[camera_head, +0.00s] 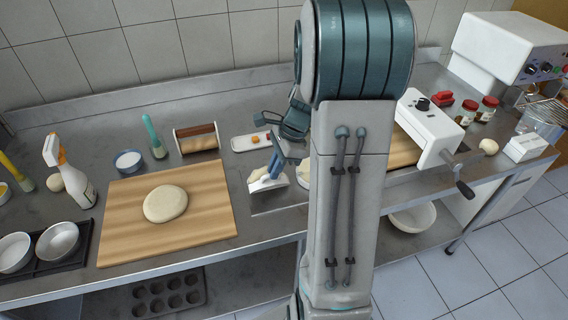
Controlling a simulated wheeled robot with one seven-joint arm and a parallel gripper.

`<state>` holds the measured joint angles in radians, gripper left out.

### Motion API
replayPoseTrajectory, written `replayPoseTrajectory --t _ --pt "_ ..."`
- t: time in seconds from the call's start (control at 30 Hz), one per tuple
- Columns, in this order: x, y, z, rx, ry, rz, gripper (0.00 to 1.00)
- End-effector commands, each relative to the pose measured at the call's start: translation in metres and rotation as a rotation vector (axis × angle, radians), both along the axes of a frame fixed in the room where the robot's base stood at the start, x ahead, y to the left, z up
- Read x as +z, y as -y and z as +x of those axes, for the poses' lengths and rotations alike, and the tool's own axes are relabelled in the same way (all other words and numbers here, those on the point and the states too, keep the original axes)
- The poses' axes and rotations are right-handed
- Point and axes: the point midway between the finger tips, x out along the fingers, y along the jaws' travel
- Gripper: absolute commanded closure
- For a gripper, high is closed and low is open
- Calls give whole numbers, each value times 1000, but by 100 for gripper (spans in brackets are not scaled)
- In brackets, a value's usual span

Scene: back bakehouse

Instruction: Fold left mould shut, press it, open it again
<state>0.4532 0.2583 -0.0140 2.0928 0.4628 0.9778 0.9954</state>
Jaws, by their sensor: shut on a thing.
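The left mould (268,184) is a small pale hinged piece on the steel counter, just right of the wooden board. One part of it appears raised and tilted, but its exact fold angle is too small to tell. My gripper (277,166) reaches down to it from above and is shut on a part of the mould. The fingertips partly cover the place of contact. Another pale round piece (303,172) shows just right of it, mostly hidden behind my arm.
A wooden board (125,235) with a dough round (165,204) lies to the left. Behind the mould are a white tray (251,141) and a wooden-ended box (196,138). A white cranked machine (430,128) stands to the right. My arm hides the counter's middle.

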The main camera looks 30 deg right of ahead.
Motion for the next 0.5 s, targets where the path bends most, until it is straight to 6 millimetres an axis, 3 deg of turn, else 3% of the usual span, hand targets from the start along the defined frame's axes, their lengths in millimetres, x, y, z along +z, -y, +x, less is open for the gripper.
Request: replayPoseTrajectory --t 0.5 --pt "9 6 46 9 4 -5 100"
